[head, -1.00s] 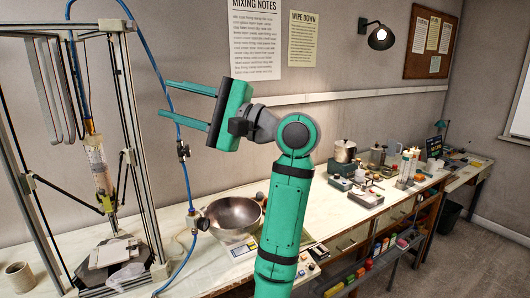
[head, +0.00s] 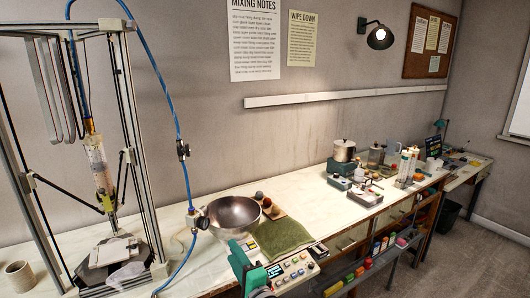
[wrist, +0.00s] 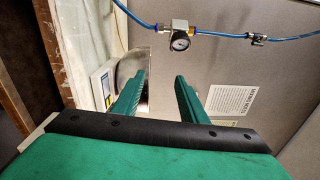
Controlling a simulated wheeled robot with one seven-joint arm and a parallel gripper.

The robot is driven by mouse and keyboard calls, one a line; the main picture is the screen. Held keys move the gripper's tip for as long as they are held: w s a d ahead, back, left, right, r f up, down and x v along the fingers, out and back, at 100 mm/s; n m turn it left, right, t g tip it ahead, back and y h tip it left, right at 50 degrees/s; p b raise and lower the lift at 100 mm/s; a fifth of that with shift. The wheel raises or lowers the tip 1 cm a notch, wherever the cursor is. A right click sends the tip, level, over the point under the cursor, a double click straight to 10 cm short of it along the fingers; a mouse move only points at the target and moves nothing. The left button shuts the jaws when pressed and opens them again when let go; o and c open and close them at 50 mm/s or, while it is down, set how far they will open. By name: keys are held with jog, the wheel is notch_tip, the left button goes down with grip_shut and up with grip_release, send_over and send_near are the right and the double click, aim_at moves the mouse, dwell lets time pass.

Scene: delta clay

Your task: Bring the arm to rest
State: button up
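My gripper (wrist: 157,90) shows in the wrist view with its two green fingers spread apart and nothing between them. In the head view only a green part of my arm or gripper (head: 240,262) shows, low at the bottom edge by the front of the bench; its fingers cannot be made out there. Most of the arm is outside the picture.
A metal bowl (head: 233,214), a green cloth (head: 279,238) and a button panel (head: 294,271) are close to my arm. A tall frame machine (head: 140,170) with a blue hose (head: 163,90) stands left. The bench (head: 310,193) has bare room behind the cloth.

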jog(key=s+d+f+n+h, duration=0.2)
jog(key=s+d+f+h, duration=0.2)
jog(key=s+f, duration=0.8)
jog(key=s+d+f+n+h, duration=0.2)
jog(key=s+d+f+h, duration=0.2)
jog(key=s+f, duration=0.75)
jog(key=s+r+n, duration=0.2)
jog(key=s+n, duration=0.2)
jog(key=s, duration=1)
jog(key=s+r+n+h, duration=0.1)
jog(key=s+n, duration=0.4)
jog(key=s, duration=0.8)
jog(key=shift+s+d+r+g, duration=0.35)
jog(key=shift+d+r+g, duration=0.05)
jog(key=shift+r, duration=0.05)
jog(key=shift+w, duration=0.1)
jog(key=shift+d, duration=0.1)
